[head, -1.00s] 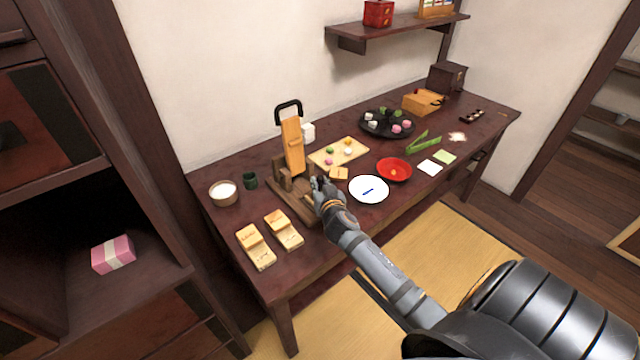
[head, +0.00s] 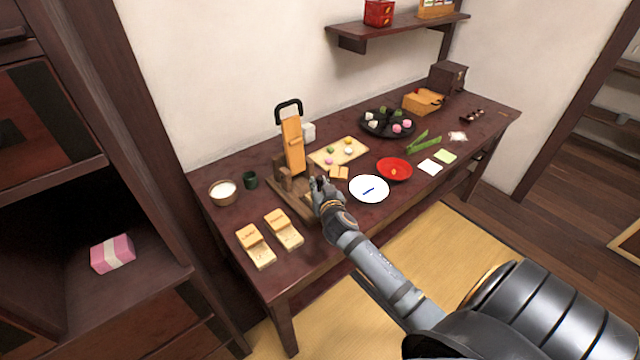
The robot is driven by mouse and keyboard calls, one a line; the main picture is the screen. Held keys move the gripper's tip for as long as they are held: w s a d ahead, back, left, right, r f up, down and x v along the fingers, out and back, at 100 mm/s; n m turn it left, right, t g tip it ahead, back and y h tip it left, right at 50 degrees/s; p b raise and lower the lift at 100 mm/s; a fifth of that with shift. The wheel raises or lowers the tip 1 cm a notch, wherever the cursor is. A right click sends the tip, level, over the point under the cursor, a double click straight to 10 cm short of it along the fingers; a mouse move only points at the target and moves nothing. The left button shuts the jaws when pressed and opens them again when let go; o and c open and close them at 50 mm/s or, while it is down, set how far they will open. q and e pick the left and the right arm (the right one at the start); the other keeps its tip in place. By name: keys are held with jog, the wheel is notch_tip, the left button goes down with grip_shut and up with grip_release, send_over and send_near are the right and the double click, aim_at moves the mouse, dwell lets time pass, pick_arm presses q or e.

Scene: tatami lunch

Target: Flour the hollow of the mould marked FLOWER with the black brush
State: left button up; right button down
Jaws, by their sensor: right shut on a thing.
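Two pale wooden moulds lie side by side at the near left of the table, a left one (head: 256,247) and a right one (head: 284,230). Their marks are too small to read, so I cannot tell which is FLOWER. A bowl of white powder (head: 223,188) stands behind them at the left. My right gripper (head: 318,184) is beside the wooden stand, behind and to the right of the moulds. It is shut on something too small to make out. I cannot pick out the black brush for certain. My left gripper is not in view.
The wooden stand (head: 291,145) rises near the gripper. A dark green cup (head: 250,180) is behind the moulds. A white plate (head: 380,196), a red dish (head: 394,171) and a board of sweets (head: 323,160) lie to the right. Bare tabletop (head: 330,234) shows right of the moulds.

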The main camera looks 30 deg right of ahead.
jog(key=shift+w+d, duration=0.2)
jog(key=shift+s, duration=0.15)
jog(key=shift+s, duration=0.25)
jog(key=shift+w+d, duration=0.25)
dwell(0.3)
jog(key=shift+a, duration=0.15)
jog(key=shift+a, duration=0.3)
jog(key=shift+w+d, duration=0.15)
jog(key=shift+d, duration=0.05)
dwell(0.5)
